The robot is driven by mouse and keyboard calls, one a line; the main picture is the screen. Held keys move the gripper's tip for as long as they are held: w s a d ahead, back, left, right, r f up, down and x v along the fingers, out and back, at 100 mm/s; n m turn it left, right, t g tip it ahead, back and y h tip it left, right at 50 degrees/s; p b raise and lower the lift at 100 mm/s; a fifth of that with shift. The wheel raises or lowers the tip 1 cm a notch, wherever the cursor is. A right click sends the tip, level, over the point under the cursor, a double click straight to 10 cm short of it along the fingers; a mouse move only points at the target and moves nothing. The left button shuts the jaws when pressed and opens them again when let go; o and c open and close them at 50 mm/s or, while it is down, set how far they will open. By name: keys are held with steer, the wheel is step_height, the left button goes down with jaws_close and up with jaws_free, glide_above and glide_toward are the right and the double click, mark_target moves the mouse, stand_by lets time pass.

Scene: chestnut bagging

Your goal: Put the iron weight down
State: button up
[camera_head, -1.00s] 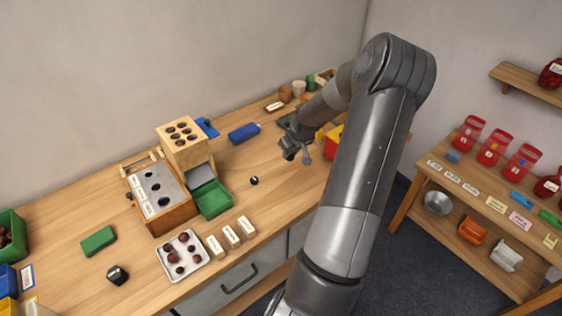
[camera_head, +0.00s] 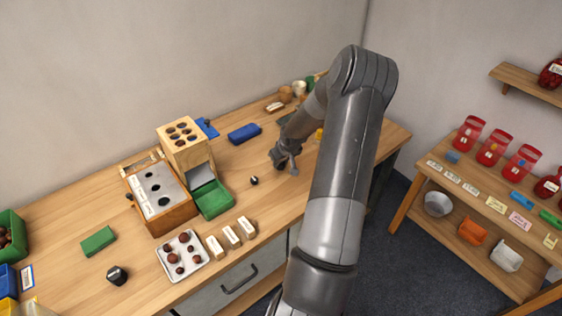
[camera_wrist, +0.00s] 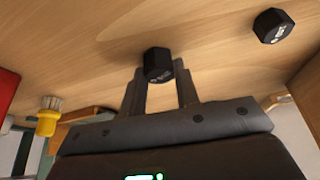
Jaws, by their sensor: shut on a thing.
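My gripper (camera_wrist: 158,84) is shut on a black, faceted iron weight (camera_wrist: 158,64), held between the fingertips in the wrist view. The bench top lies behind the weight; I cannot tell whether it touches the wood. In the head view my gripper (camera_head: 279,161) is low over the bench, right of the green tray, and the held weight is not clear there. A second black faceted weight (camera_wrist: 273,26) with pale markings stands apart on the bench at the upper right of the wrist view. A small dark piece (camera_head: 254,180) lies just left of my gripper.
A green tray (camera_head: 214,202) sits by the wooden sorting box (camera_head: 177,212). A blue block (camera_head: 244,133) lies behind my gripper. A yellow brush (camera_wrist: 47,120) is at left in the wrist view. Bare wood surrounds the gripper. Pale labelled blocks (camera_head: 232,236) lie near the front edge.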

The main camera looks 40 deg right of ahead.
steer(key=o, duration=1.1)
steer(key=shift+f, duration=0.1)
steer(key=d+v, duration=0.1)
steer(key=v, duration=1.1)
steer(key=s+a+r+n+g+h, duration=0.1)
steer(key=s+a+r, duration=0.2)
steer(key=a+r, duration=0.7)
steer(key=s+a+r+h, duration=0.1)
steer(key=s+a+r, duration=0.2)
steer(key=a+r, duration=0.7)
steer(key=s+a+r+y, duration=0.1)
steer(key=s+a, duration=0.4)
steer(key=s+a+r+t, duration=0.1)
steer(key=s+a+r, duration=0.1)
steer(key=s+a, duration=0.3)
steer(key=s+a+r+t+y, duration=0.1)
steer(key=s+a+r, duration=0.1)
steer(key=s+a, duration=0.3)
steer(key=shift+s+a+n+y, duration=0.15)
steer(key=shift+s+n+y, duration=0.15)
steer(key=shift+s, duration=0.05)
